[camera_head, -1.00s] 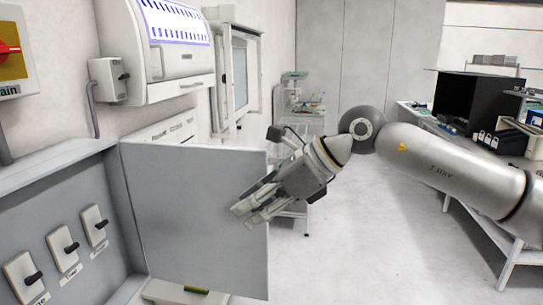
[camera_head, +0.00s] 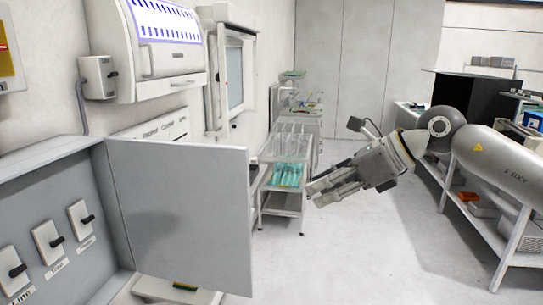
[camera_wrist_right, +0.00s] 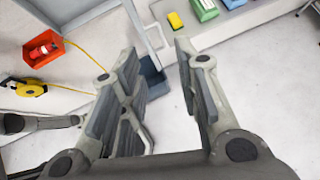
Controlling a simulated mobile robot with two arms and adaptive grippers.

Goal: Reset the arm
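My right gripper (camera_head: 318,192) is in mid-air in the middle of the head view, right of the open grey cabinet door and apart from it. Its fingers point left and slightly down. In the right wrist view the gripper (camera_wrist_right: 156,62) has its two fingers spread, with only floor and a bit of the scene beyond showing between them. It holds nothing. My right arm (camera_head: 490,165) reaches in from the right edge. My left gripper is not in view.
The grey wall cabinet (camera_head: 45,200) has several switches inside, and its door (camera_head: 180,215) stands open. A wire cart (camera_head: 283,200) with glassware stands behind the gripper. A workbench (camera_head: 492,235) is at the right. The floor (camera_head: 350,260) between is clear.

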